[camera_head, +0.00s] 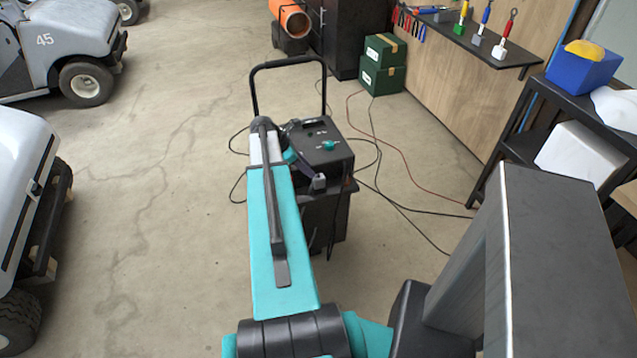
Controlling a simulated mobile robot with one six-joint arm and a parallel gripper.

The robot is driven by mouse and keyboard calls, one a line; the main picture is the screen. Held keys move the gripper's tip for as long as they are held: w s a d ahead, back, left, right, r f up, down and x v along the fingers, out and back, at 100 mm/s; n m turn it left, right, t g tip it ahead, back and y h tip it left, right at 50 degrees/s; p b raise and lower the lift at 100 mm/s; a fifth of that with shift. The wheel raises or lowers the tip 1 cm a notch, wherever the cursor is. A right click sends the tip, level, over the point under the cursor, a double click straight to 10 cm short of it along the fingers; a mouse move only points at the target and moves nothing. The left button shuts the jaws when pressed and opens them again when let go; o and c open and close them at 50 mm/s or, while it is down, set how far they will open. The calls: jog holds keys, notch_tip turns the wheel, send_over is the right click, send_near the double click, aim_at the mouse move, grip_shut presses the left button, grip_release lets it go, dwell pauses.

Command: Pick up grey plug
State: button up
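A small grey block (318,182), perhaps the grey plug, shows at the front edge of the black charger unit (325,150). It is too small to identify for sure. The charger has a teal knob on top and sits on a dark wheeled cart with a tall black handle. My teal arm reaches forward over the cart's left side. A short teal part of my wrist shows just left of the charger, close to the grey block. My gripper's fingers cannot be made out, as the arm hides much of that spot.
Black cables (400,205) and a red one run over the floor right of the cart. Green boxes (383,65) stand behind. A black shelf with a blue bin (582,72) is at right. Golf carts (75,55) stand at left, with open floor between.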

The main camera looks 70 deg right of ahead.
aim_at(318, 177)
jog(key=shift+x, duration=1.4)
jog(key=shift+f, duration=0.1)
jog(key=shift+p+x, duration=1)
jog(key=shift+x, duration=1.55)
jog(key=shift+s, duration=0.1)
grip_shut()
